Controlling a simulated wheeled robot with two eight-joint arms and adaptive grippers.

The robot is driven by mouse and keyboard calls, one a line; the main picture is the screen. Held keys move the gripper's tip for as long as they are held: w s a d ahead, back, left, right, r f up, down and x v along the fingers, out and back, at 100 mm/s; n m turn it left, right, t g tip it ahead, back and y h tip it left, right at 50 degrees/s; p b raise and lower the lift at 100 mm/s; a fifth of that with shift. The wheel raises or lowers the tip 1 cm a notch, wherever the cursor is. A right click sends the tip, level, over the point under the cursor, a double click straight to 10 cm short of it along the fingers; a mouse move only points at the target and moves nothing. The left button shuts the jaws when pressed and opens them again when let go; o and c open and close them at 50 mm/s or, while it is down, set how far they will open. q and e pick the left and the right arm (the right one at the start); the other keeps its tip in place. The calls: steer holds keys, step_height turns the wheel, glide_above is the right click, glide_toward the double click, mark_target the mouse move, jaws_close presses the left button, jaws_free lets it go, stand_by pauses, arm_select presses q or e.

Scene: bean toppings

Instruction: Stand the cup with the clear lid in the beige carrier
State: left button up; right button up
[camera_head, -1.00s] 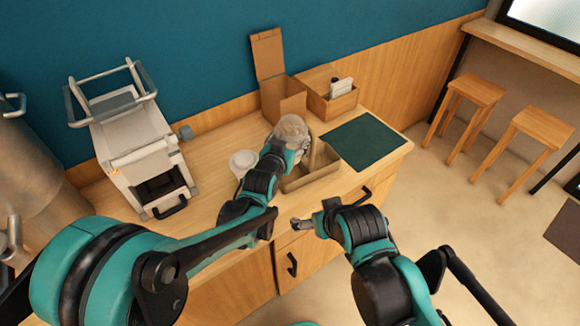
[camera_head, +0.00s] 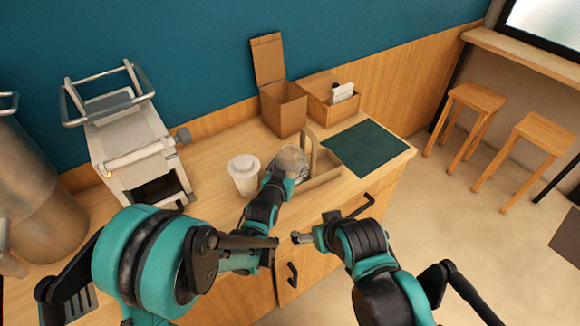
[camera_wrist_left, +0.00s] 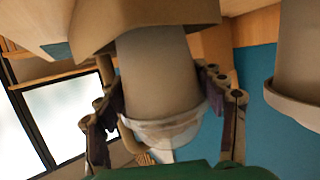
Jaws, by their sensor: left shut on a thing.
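The cup with the clear lid (camera_head: 291,158) is upright in my left gripper (camera_head: 284,174), at the left end of the beige carrier (camera_head: 322,180). The left wrist view is upside down. There the grey cup (camera_wrist_left: 158,70) sits between the fingers of my left gripper (camera_wrist_left: 165,105), with its clear lid (camera_wrist_left: 168,132) below. The carrier's wall (camera_wrist_left: 140,22) covers the cup's bottom end there. Whether the cup rests on the carrier's floor is hidden. My right gripper (camera_head: 301,238) is in front of the counter, away from the cup; its jaws are too small to read.
A white-lidded cup (camera_head: 243,172) stands left of the carrier, also at the right of the wrist view (camera_wrist_left: 300,60). Behind are an open cardboard box (camera_head: 284,108) and a wooden holder (camera_head: 333,103). A green mat (camera_head: 372,148) lies at right, clear. A machine (camera_head: 135,140) is at left.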

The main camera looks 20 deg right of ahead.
arm_select(q)
steer(key=shift+f, duration=0.25)
steer(key=o, duration=0.9)
steer(key=shift+r, duration=0.1)
steer(key=shift+r, duration=0.2)
steer(key=p+v, duration=0.3)
steer(key=v, duration=0.9)
steer(key=a+r+n+g+y, duration=0.1)
steer(key=a+r+n+y, duration=0.15)
steer(key=a, duration=0.65)
steer(key=s+a+n+g+y, duration=0.1)
steer(key=s+a, duration=0.4)
steer(key=a, duration=0.1)
steer(key=s+a+n+g+y, duration=0.1)
steer(key=s+a+g+y, duration=0.1)
steer(key=s+a, duration=0.3)
steer(key=s+a+n+g+y, duration=0.1)
steer(key=s+a+n+y, duration=0.1)
steer(key=s+a, duration=0.4)
steer(key=shift+s+a+r, duration=0.1)
steer(key=shift+a+r, duration=0.05)
steer(key=shift+a, duration=0.7)
steer(key=shift+a+r, duration=0.15)
steer(key=shift+a, duration=0.7)
